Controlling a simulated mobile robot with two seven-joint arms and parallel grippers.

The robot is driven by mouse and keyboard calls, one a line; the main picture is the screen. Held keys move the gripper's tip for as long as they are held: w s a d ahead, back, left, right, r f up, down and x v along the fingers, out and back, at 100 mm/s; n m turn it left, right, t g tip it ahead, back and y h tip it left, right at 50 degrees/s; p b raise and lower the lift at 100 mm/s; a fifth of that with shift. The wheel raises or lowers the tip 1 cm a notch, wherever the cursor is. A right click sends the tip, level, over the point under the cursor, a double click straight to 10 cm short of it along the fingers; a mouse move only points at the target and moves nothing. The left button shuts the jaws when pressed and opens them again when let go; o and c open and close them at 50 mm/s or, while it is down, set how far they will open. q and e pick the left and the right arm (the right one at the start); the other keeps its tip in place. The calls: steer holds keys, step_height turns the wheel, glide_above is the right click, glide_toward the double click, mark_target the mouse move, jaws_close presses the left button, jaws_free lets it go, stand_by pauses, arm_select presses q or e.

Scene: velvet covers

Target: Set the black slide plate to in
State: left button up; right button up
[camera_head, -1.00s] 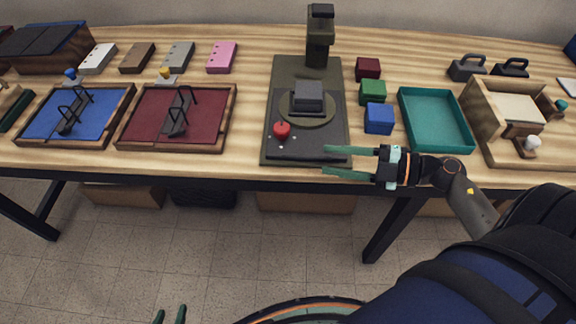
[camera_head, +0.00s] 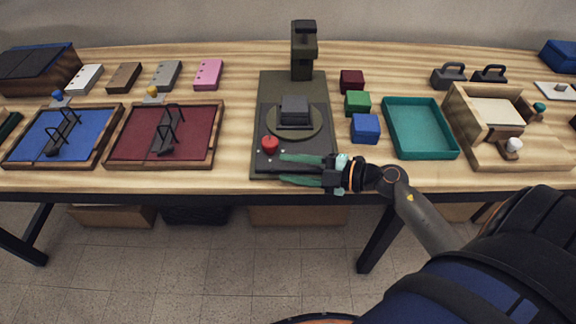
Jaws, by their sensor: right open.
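The black slide plate (camera_head: 262,162) lies in the olive base (camera_head: 255,172) of a stand with an upright column at its back. A red knob (camera_head: 270,145) sits on the plate's front left part. A round disc (camera_head: 310,130) with a dark grey block (camera_head: 294,108) on it is farther back on the plate. My right gripper (camera_head: 281,168) is open and empty, its green fingers pointing left across the plate's front edge, just in front and right of the knob. They partly hide the plate's front; contact cannot be told. My left gripper is out of view.
Red, green and blue cubes (camera_head: 365,128) stand right of the base, then a teal tray (camera_head: 390,130) and a wooden box (camera_head: 530,152). Two framed panels with black handles, a red one (camera_head: 195,140) and a blue one (camera_head: 40,140), lie left. Bare tabletop lies between.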

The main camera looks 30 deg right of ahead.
steer(key=shift+w+a+f, duration=0.1)
steer(key=shift+w+a, duration=0.25)
steer(key=shift+w, duration=0.05)
jaws_close()
